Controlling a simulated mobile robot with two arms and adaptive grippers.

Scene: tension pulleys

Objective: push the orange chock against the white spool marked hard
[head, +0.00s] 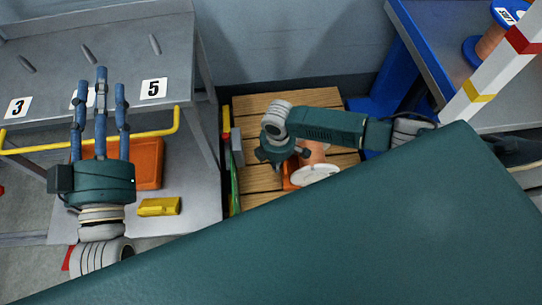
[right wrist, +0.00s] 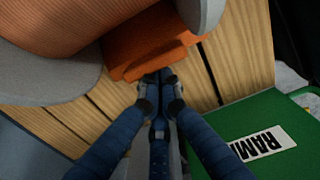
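The white-flanged spool (head: 317,174) lies on a wooden pallet in the head view, partly behind my right forearm. In the right wrist view its copper-coloured winding (right wrist: 70,22) and pale flanges fill the upper left; no "hard" marking is readable. The orange chock (right wrist: 150,48) sits at the spool's side, its inner part running in between the flanges; I cannot tell whether it touches the winding. My right gripper (right wrist: 160,80) has its fingertips together at the chock's near edge, not around it. My left gripper (head: 99,80) is open and empty over the grey bench.
A green ramp (right wrist: 250,135) lies beside the pallet (head: 265,105). A grey bench with numbered labels, a yellow rail (head: 175,120), an orange bin (head: 148,165) and a yellow block (head: 158,206) are at left. A blue-framed table (head: 445,50) with another spool (head: 487,42) is at right.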

